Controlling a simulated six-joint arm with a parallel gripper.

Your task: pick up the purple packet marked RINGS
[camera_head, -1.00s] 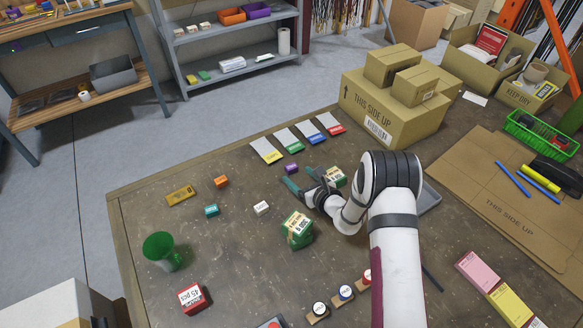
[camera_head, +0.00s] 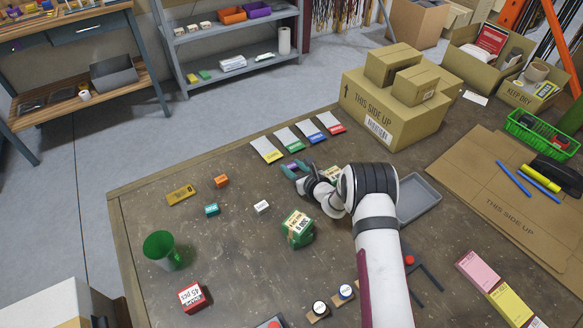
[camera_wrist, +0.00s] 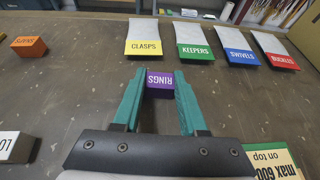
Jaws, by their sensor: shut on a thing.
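The purple packet marked RINGS (camera_wrist: 160,82) is between the two teal fingers of my gripper (camera_wrist: 159,92) in the wrist view. The fingers are shut on its left and right sides, and its lettering is upside down there. In the head view my gripper (camera_head: 295,170) is low over the table, just in front of the row of coloured cards. The packet is mostly hidden by the fingers in that view. I cannot tell whether the packet still touches the table.
Cards marked CLASPS (camera_wrist: 143,47), KEEPERS (camera_wrist: 196,52) and others lie just beyond. An orange packet (camera_wrist: 29,47) and a white packet (camera_wrist: 15,146) lie left. A large carton (camera_head: 392,105) stands behind right.

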